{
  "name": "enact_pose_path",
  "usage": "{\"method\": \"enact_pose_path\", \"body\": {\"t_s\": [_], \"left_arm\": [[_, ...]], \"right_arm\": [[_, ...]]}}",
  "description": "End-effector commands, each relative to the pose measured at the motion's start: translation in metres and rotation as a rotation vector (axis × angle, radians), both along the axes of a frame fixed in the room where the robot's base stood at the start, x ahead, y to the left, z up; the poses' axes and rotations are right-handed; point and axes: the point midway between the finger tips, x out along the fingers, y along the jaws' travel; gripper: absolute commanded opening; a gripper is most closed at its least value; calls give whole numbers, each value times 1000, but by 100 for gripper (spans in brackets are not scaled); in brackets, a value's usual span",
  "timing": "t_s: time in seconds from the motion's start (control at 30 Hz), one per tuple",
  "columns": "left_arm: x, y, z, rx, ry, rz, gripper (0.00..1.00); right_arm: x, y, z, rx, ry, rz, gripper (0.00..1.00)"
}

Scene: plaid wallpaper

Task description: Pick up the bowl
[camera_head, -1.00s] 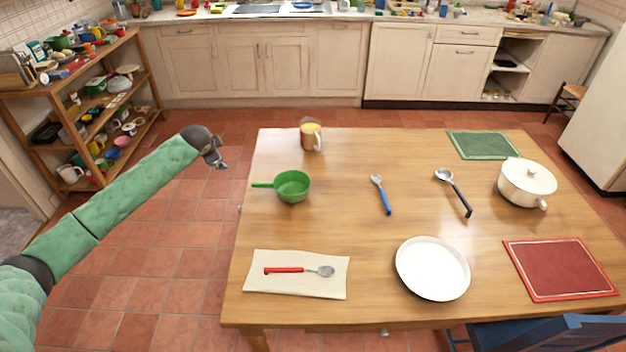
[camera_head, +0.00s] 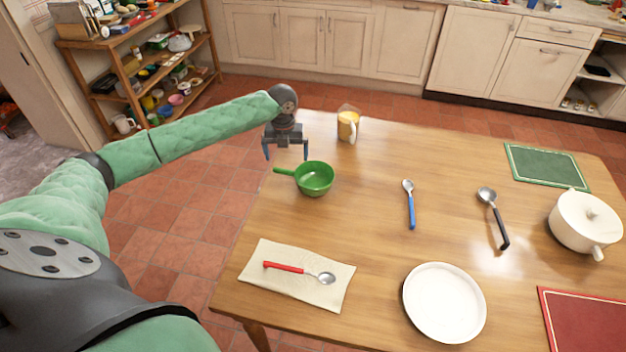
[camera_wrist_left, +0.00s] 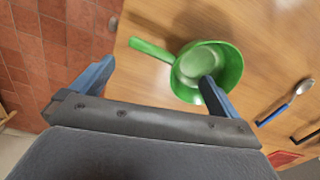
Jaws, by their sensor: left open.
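The green bowl (camera_head: 316,180), a small round one with a straight handle to the left, stands upright on the wooden table near its left edge. It also shows in the left wrist view (camera_wrist_left: 232,68), where one finger overlaps part of it. My left gripper (camera_head: 286,154) is open and empty, its blue fingers pointing down, above and just behind the bowl's handle in the head view. In the left wrist view, my left gripper (camera_wrist_left: 155,82) has its fingers wide apart, with the handle showing beyond the gap. My right gripper is not in view.
A blue-handled spoon (camera_head: 410,205) and a black-handled ladle (camera_head: 494,217) lie to the right. A red-handled spoon (camera_head: 300,272) lies on a cloth (camera_head: 262,256) in front. A white plate (camera_head: 444,303) and white pot (camera_head: 585,223) stand further right.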

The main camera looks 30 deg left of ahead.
Motion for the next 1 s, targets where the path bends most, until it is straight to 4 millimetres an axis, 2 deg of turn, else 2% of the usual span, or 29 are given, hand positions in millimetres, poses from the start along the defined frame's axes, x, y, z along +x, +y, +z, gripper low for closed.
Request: {"method": "enact_pose_path", "body": {"t_s": [0.13, 0.37, 0.67, 1.0], "left_arm": [[-2, 2, 0, 10, 11, -152, 100], [-2, 1, -6, 9, 12, -221, 100], [-2, 3, -29, 10, 10, -220, 100], [-2, 7, -58, 10, 11, -218, 100]], "right_arm": [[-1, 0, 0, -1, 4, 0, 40], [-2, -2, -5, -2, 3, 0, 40], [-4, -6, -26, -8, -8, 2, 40], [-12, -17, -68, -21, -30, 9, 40]]}}
